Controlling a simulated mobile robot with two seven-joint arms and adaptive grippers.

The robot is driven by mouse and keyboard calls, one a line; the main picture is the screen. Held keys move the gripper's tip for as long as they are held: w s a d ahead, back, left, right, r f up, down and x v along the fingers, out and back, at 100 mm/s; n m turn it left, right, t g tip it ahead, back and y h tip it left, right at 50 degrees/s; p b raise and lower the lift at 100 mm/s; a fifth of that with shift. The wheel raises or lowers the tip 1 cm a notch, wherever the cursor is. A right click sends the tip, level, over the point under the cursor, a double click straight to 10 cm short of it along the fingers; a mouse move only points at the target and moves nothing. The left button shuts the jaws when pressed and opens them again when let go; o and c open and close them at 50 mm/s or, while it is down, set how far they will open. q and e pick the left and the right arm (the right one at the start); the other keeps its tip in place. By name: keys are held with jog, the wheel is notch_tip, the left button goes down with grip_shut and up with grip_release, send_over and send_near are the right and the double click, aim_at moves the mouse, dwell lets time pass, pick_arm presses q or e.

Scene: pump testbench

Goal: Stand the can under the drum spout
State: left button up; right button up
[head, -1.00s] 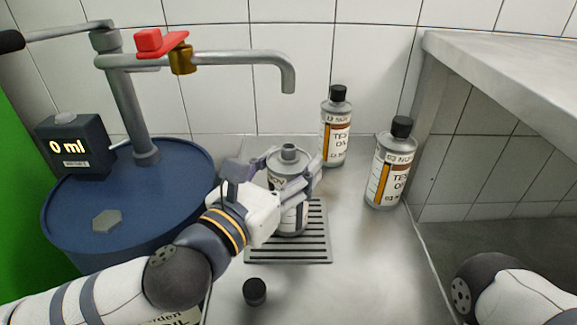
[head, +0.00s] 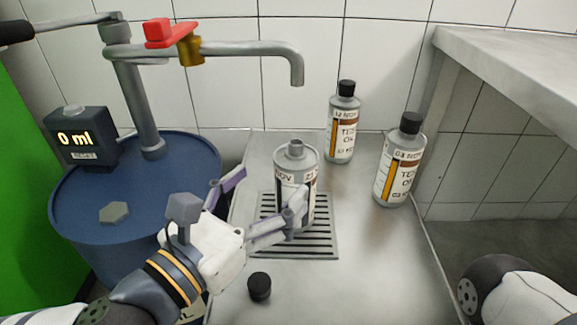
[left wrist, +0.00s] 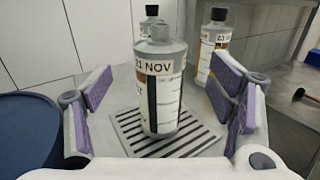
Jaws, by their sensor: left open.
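The uncapped can (head: 294,180) stands upright on the slotted drain grate (head: 325,249), below the spout (head: 297,75) of the blue drum (head: 70,200). In the left wrist view the can (left wrist: 160,90) stands between the spread fingers with clear gaps on both sides. My left gripper (head: 262,205) is open, just in front and to the left of the can, and one finger overlaps the can's lower part in the head view. The gripper also shows in the left wrist view (left wrist: 165,105). My right gripper is out of view; only part of my right arm shows.
Two capped bottles (head: 342,125) (head: 399,165) stand behind and right of the can. A black cap (head: 259,287) lies on the steel top in front of the grate. The red tap lever (head: 170,32) is above the drum, and the display (head: 78,140) reads 0 ml. A grey shelf (head: 510,75) overhangs the right.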

pick_arm(q)
jog(key=p+v, duration=0.3)
jog(key=v, duration=0.1)
jog(key=shift+w, duration=0.1)
